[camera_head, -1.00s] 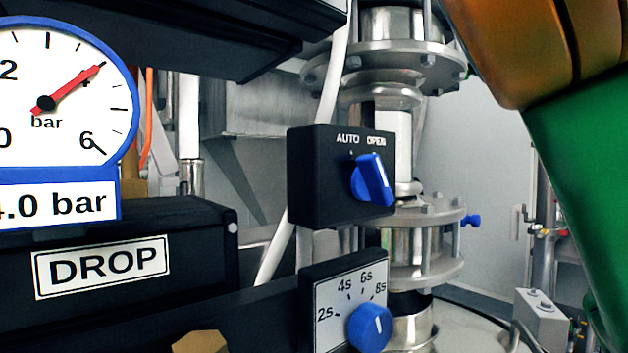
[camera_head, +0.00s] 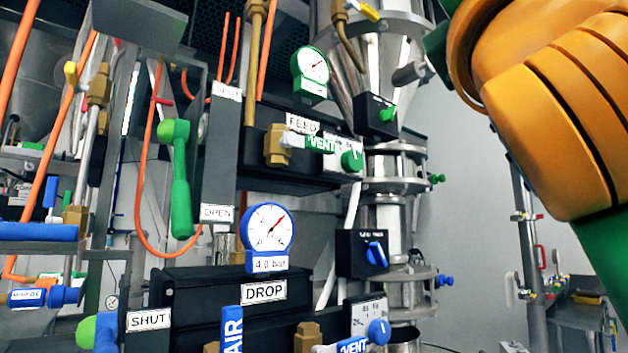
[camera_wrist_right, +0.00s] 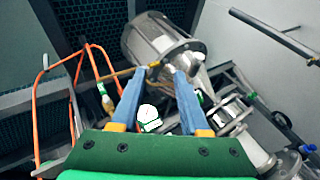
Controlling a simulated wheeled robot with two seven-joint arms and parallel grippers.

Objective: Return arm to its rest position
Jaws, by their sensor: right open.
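My right arm (camera_head: 560,110), with orange and green links, comes in at the upper right of the head view. Its gripper is outside that view. In the right wrist view my right gripper (camera_wrist_right: 160,74) has two blue fingers spread apart, with nothing between them. It points toward a steel vessel (camera_wrist_right: 160,42) and a white gauge (camera_wrist_right: 148,118), apparently without touching either. My left gripper is in neither view.
In the head view, a FEED unit (camera_head: 290,145) with a green gauge (camera_head: 311,70) stands above a DROP unit (camera_head: 215,290) with a blue gauge (camera_head: 267,228). A green lever (camera_head: 180,190) hangs left of them. Open wall space (camera_head: 470,150) lies near my arm.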

